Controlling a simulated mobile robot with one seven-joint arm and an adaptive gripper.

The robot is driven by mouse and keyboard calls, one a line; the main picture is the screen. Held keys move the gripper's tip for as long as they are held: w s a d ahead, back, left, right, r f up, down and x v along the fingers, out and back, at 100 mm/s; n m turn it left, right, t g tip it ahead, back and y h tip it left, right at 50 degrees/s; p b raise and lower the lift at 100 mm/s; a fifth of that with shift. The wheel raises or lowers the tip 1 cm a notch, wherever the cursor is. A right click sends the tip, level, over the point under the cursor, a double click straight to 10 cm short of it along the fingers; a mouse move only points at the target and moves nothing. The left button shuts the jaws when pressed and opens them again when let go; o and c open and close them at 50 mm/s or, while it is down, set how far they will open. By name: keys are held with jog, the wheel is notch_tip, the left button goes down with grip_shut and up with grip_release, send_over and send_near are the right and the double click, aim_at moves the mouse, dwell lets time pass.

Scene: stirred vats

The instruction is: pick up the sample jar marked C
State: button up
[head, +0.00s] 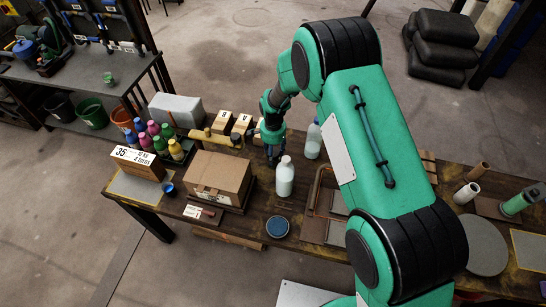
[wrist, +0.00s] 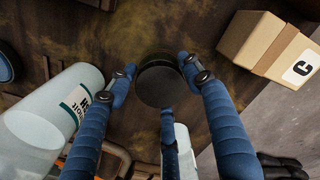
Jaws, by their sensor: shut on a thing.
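My gripper (head: 272,153) is low over the back of the workbench, beside a row of tan blocks. In the wrist view its blue fingers (wrist: 158,78) are closed around a dark, round-topped jar (wrist: 160,88). I see this jar from above, and no letter shows on it. A tan block with a white card marked C (wrist: 302,68) is just to the right of the jar in the wrist view. In the head view, the jar is hidden by my gripper.
A white bottle (head: 285,178) stands just in front of my gripper, and another bottle (head: 312,140) stands to its right. A cardboard box (head: 220,180) and several coloured bottles (head: 160,140) are to the left. A blue round lid (head: 278,228) lies near the front edge.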

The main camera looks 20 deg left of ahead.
jog(key=shift+r, duration=0.1)
jog(key=shift+r+p, duration=0.6)
jog(key=shift+r, duration=4.3)
